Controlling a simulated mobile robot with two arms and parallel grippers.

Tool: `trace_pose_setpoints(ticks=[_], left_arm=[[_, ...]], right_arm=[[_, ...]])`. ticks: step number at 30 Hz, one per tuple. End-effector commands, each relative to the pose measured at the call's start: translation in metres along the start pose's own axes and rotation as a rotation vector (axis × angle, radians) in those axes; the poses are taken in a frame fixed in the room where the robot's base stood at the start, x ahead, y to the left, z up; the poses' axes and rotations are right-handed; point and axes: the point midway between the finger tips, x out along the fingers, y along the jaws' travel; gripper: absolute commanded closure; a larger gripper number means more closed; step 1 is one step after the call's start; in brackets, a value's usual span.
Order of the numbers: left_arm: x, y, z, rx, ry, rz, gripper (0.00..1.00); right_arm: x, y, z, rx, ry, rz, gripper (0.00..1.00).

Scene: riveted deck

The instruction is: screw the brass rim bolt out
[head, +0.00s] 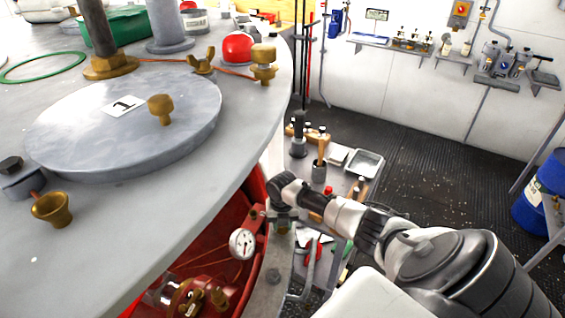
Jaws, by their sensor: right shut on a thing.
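My right gripper (283,212) comes in from the lower right. It points down at the grey rim (265,287) around the red recess under the large grey deck. It is shut on what appears to be the brass rim bolt (284,226). The jaws hide most of the bolt, and I cannot tell how far it stands out of the rim. My left gripper is not in view.
A pressure gauge (242,243) and brass fittings (192,300) sit in the red recess left of the gripper. The grey deck (215,190) overhangs from above left. A cluttered bench (345,183) stands behind.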

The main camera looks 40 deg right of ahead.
Motion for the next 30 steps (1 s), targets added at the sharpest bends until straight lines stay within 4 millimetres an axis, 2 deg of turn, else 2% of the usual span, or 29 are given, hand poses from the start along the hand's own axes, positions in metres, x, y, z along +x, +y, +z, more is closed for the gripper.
trace_pose_setpoints(ticks=[1, 12, 13, 17, 18, 26, 30], left_arm=[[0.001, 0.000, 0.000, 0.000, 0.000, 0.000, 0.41], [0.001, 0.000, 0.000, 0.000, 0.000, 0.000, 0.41], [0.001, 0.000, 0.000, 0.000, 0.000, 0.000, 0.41], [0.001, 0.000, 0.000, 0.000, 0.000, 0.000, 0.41], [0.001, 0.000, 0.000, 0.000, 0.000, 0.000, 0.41], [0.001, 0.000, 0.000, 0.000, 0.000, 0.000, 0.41], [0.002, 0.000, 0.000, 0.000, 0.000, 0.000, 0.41]], right_arm=[[0.008, -0.001, -0.006, -0.008, 0.015, -0.009, 0.91], [0.007, -0.001, -0.006, -0.010, 0.015, -0.008, 0.91], [0.007, -0.001, -0.006, -0.010, 0.015, -0.008, 0.64], [0.006, -0.001, -0.005, -0.009, 0.012, -0.006, 0.44], [0.006, -0.001, -0.005, -0.009, 0.011, -0.006, 0.41], [0.002, -0.001, -0.002, -0.007, 0.005, -0.003, 0.41], [-0.009, -0.001, -0.001, -0.008, 0.002, -0.002, 0.41]])
